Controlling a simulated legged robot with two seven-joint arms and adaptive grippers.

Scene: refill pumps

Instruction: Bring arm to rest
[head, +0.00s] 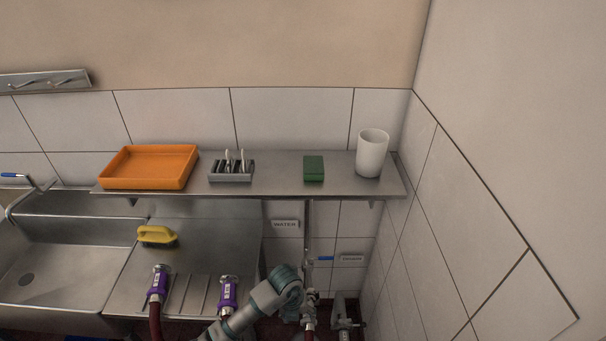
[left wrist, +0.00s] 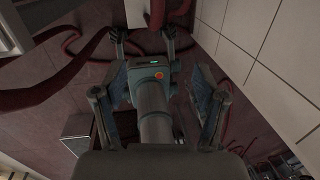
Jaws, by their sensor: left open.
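My left arm comes in from the lower left of the head view.
A steel shelf (head: 276,183) holds an orange tray (head: 148,168), a small rack (head: 231,172), a green sponge (head: 314,168) and a white cup (head: 371,153). A yellow-handled brush (head: 157,236) and two purple-collared hoses (head: 158,281) are at the sink (head: 60,272). A tiled wall bounds the right.

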